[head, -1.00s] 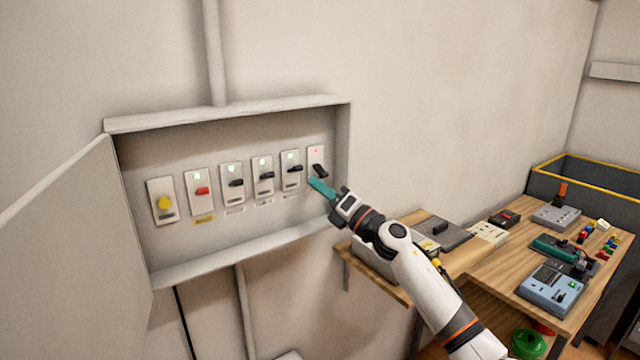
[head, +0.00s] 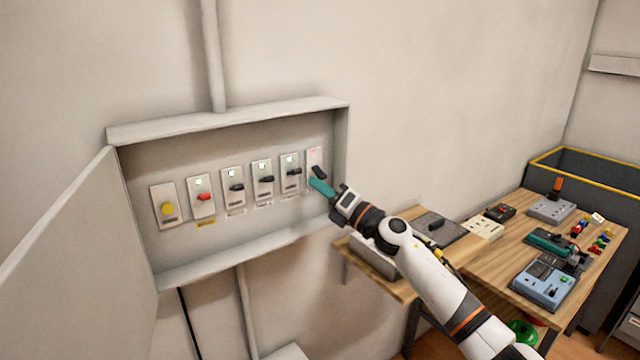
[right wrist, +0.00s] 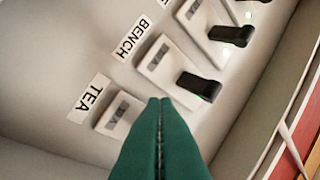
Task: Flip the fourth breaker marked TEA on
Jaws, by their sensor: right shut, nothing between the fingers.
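The TEA breaker (head: 314,158) is the rightmost breaker in the open wall panel in the head view, the fourth with a black lever. A faint reddish light shows at its top. In the right wrist view its pale plate (right wrist: 119,113) lies beside the TEA label (right wrist: 88,98). Its lever is hidden behind my fingers. My right gripper (head: 313,181) is shut and empty, its teal fingertips in front of the lower part of this breaker; they also show in the right wrist view (right wrist: 160,101). I cannot tell whether they touch the lever. My left gripper is not in view.
The BENCH breaker (right wrist: 181,75) is close beside the fingers, its black lever sticking out. The panel box's rim (head: 230,117) surrounds the breakers, and its door (head: 62,255) hangs open at left. A wooden bench (head: 510,255) with devices stands at right.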

